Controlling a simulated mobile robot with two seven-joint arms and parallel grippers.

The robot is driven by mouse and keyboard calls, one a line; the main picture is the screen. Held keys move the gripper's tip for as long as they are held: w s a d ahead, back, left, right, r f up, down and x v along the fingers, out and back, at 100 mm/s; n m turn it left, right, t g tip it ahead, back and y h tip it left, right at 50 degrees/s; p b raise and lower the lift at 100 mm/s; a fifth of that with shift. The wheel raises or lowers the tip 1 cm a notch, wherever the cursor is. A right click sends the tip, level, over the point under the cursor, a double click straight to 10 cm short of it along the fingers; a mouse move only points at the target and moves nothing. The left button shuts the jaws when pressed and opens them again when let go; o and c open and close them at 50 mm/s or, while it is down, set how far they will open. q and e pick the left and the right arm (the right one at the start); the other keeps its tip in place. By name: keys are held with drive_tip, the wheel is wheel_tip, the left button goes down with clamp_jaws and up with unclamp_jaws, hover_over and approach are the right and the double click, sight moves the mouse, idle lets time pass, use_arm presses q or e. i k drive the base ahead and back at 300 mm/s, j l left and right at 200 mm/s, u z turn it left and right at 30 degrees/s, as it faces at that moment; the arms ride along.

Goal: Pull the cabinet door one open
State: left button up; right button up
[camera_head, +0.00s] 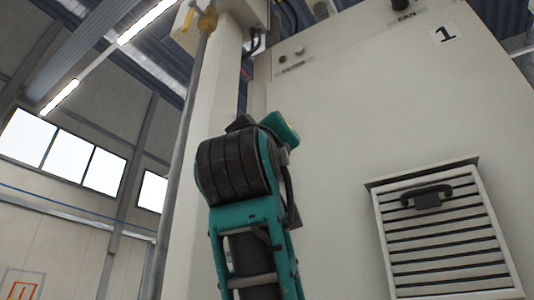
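The cabinet door (330,150) is a large, off-white panel marked with a black "1" at the top right, and it looks closed. A louvred vent (445,262) sits in its lower right part. A black handle-like piece (427,196) is on the upper part of the vent. One of my arms, teal and black, rises from the bottom centre in front of the door's left part and hides some of it. Neither gripper's fingers can be made out in this view.
A thin vertical pipe (180,165) with a yellow fitting runs up left of the cabinet, next to a pale column (222,85). Small knobs and labels sit along the door's top. Hall windows and ceiling lights are far off at the left.

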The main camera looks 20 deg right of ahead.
sight(436, 92)
drive_tip(key=k, duration=1)
